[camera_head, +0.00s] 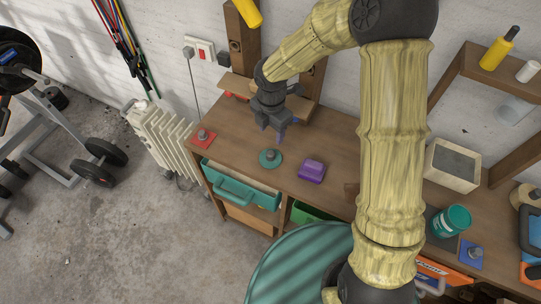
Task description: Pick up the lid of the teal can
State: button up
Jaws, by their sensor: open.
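A round teal disc with a dark grey knob (270,158) lies flat on the wooden workbench, left of centre; it looks like a lid. A teal can (450,221) stands on the bench at the right, beyond my arm; I cannot tell if its top is open or covered. My gripper (272,133) is open and empty above the bench. It points down, just behind the teal disc in the picture and apart from it. The tips are small and partly dark in this view.
A purple block (312,170) lies right of the teal disc. A red square plate with a knob (203,138) lies at the left, and a blue one (471,254) at the right. A grey-topped box (453,165) stands at the back right. A teal drawer (238,190) is below the bench edge.

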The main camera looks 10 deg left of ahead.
send_over(271, 152)
notch_tip(271, 152, down, 6)
jog(key=shift+f+p, duration=0.1)
jog(key=shift+p, duration=0.2)
jog(key=shift+f+p, duration=0.8)
jog(key=shift+f, duration=1.75)
jog(key=c, duration=1.1)
jog(key=shift+o, duration=0.2)
jog(key=shift+r, duration=0.15)
